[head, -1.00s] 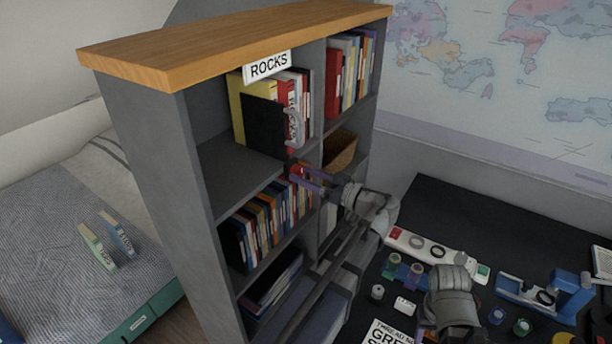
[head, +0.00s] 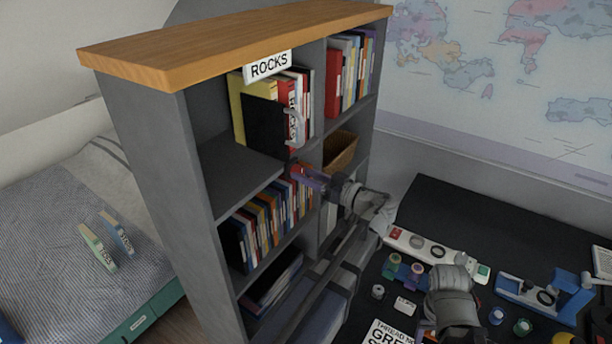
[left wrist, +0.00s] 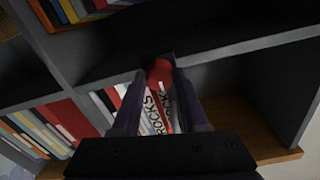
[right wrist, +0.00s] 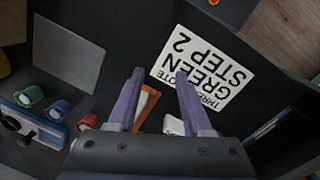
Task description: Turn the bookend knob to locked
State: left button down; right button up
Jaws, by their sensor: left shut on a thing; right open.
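The red bookend knob (left wrist: 160,72) sits between the fingertips of my left gripper (left wrist: 160,80) in the left wrist view, with a dark mount behind it. The left gripper is shut on it. In the head view the left gripper (head: 304,173) reaches the shelf edge below the ROCKS books, and its fingers hide most of the knob. A black upright panel (head: 262,125), perhaps the bookend, stands beside those books. I cannot read any lock mark. My right gripper (right wrist: 158,75) is open and empty above the dark desk.
The grey bookcase (head: 170,170) has a wooden top with a ROCKS sign (head: 268,66) and several filled shelves. A wicker basket (head: 341,152) sits in the right column. The desk (head: 470,220) holds spools, a blue device (head: 568,296) and a STEP 2 card (right wrist: 205,65).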

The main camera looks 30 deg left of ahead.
dwell(0.4)
jog(key=shift+r, duration=0.15)
jog(key=shift+r+p, duration=0.15)
jog(key=shift+p, duration=0.2)
jog(key=shift+r, duration=0.1)
pick_arm(q)
jog(key=shift+r+m, duration=0.1)
jog(key=shift+m, duration=8.6)
jog(key=shift+g, duration=0.3)
jog(key=shift+c, duration=2.2)
grip_release()
jog(key=d, duration=0.7)
jog(key=shift+s+d, duration=0.25)
jog(key=shift+d, duration=0.15)
pick_arm(e)
jog(key=shift+r, duration=0.15)
